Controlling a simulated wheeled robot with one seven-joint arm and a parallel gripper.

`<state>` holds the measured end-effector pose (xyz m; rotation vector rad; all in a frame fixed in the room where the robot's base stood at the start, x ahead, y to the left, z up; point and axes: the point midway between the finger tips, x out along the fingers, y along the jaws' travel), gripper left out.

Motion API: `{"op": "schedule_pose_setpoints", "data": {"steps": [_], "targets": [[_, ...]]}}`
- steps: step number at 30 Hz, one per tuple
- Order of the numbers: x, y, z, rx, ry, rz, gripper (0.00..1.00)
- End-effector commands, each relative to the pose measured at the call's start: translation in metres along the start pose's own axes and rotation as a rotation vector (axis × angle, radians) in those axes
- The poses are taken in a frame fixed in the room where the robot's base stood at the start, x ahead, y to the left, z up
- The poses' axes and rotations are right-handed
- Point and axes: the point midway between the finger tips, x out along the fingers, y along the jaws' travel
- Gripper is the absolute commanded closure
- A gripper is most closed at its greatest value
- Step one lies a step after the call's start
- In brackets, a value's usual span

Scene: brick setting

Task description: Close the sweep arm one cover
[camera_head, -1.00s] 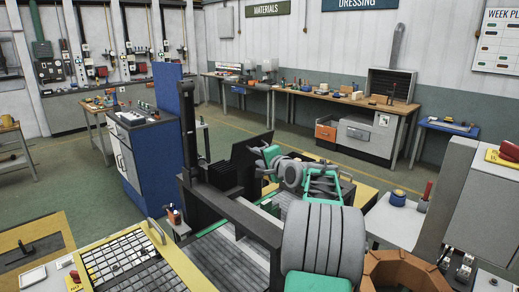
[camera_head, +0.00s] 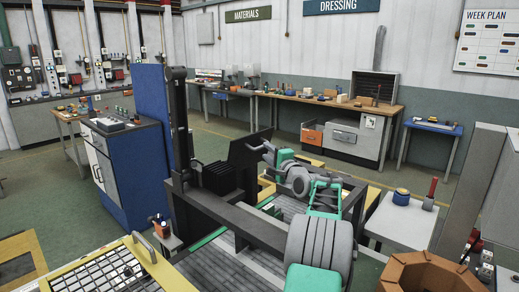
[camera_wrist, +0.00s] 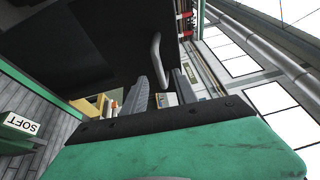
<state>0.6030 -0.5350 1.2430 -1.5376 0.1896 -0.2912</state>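The dark cover (camera_head: 246,152) stands tilted up on the black machine frame (camera_head: 225,205) in the head view. In the wrist view the cover (camera_wrist: 105,50) is a large black panel with a curved grey handle (camera_wrist: 156,62). My gripper (camera_head: 264,148) is at the cover's right side in the head view, where its fingers are too small to read. In the wrist view the two grey fingers of my gripper (camera_wrist: 165,88) are apart, close to the handle's lower part. I cannot tell whether they touch it.
A blue cabinet (camera_head: 125,170) with a tall blue panel stands left of the machine. A yellow-framed grid tray (camera_head: 160,268) lies at the front. A white side table (camera_head: 398,222) stands at the right. A "SOFT" label (camera_wrist: 20,123) shows in the wrist view. Green floor is open behind the machine.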

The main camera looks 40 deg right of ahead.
Motion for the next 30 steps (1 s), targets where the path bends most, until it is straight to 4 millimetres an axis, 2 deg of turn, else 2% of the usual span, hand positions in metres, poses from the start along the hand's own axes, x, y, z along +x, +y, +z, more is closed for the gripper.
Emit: {"op": "schedule_pose_setpoints", "data": {"steps": [3,7,12,18,30], "targets": [[0.026,-0.003,0.001,0.0,-0.002,0.001,0.66],[0.046,-0.003,0.001,-0.001,-0.001,0.001,0.66],[0.056,-0.001,0.001,0.0,0.0,0.001,0.66],[0.056,-0.001,0.0,0.0,0.0,0.001,0.66],[0.056,-0.001,0.0,-0.001,0.0,0.001,0.99]]}}
